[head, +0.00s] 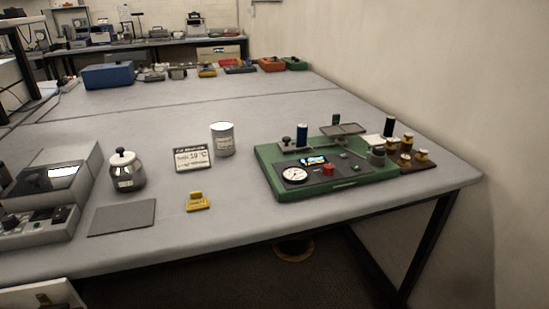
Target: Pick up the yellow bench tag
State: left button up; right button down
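The yellow bench tag (197,202) lies on the grey bench top (240,222), near its front edge. It has a flat base with a raised part on it and dark marks along the front. Nothing touches it. Neither of my grippers is in the head view.
A dark grey flat pad (122,217) lies left of the tag. A lidded metal jar (125,170), a small sign (191,158) and a metal can (222,139) stand behind. A green instrument panel (320,165) is at right, grey equipment (50,190) at left.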

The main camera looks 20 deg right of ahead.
aim_at(197, 202)
jog(key=u, duration=0.35)
jog(key=k, duration=0.8)
jog(key=z, duration=1)
jog(key=i, duration=0.55)
jog(key=z, duration=0.05)
